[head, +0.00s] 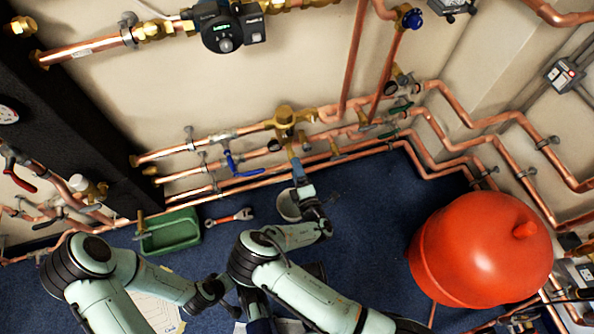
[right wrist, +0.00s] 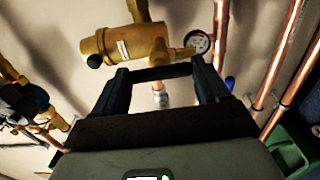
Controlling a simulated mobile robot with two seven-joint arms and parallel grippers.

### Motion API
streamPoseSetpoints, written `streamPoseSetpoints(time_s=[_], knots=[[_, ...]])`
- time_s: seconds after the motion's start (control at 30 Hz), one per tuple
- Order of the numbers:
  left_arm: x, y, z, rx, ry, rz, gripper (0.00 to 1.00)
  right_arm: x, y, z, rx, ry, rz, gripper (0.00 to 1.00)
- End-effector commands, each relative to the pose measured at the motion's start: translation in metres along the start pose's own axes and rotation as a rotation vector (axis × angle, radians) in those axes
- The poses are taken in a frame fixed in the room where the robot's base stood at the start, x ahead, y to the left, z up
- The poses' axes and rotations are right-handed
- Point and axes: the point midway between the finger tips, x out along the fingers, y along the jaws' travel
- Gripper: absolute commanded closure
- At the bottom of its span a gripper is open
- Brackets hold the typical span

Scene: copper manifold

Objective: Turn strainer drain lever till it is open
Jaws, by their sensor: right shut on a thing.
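The brass strainer (head: 284,117) sits on the copper pipework against the wall. In the right wrist view its brass body (right wrist: 118,43) fills the top, with a brass branch towards a small gauge. My right gripper (head: 294,160) reaches up just below the strainer. In its wrist view the fingers (right wrist: 162,78) stand either side of a dark bar, apparently the drain lever (right wrist: 162,72), and are shut on it. The lever's exact angle is hard to tell. My left gripper (head: 232,308) is low at the bottom of the head view, its fingers unclear.
A pale bucket (head: 289,206) stands on the blue floor beneath the right gripper. A green tray (head: 170,232) and an orange-handled wrench (head: 232,217) lie to the left. A blue-handled valve (head: 232,162) is nearby. A large red vessel (head: 482,250) stands at right.

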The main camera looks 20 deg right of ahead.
Motion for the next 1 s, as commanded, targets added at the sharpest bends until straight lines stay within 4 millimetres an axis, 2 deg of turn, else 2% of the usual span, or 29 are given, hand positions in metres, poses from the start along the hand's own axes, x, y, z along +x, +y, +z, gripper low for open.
streamPoseSetpoints(time_s=[0.43, 0.47, 0.5, 0.53, 0.83, 1.0], knots=[[0.000, 0.000, -0.001, 0.000, 0.001, 0.000, 0.57, -0.001, -0.001, 0.003, -0.019, -0.006, -0.004, 0.56], [0.000, 0.000, 0.000, 0.000, 0.001, 0.000, 0.57, -0.001, -0.001, 0.003, -0.019, -0.006, -0.004, 0.19], [0.000, 0.000, 0.000, 0.000, 0.001, 0.000, 0.57, -0.001, -0.001, 0.003, -0.018, -0.006, -0.004, 0.06], [0.000, 0.000, 0.000, 0.000, 0.001, 0.000, 0.57, -0.001, -0.001, 0.002, -0.018, -0.006, -0.004, 0.00], [-0.001, 0.000, 0.001, 0.000, -0.002, 0.000, 0.57, -0.004, 0.000, 0.001, -0.013, -0.003, -0.002, 0.00], [-0.008, 0.003, 0.008, 0.002, -0.025, 0.002, 0.57, -0.027, 0.001, 0.001, -0.014, -0.003, -0.005, 0.00]])
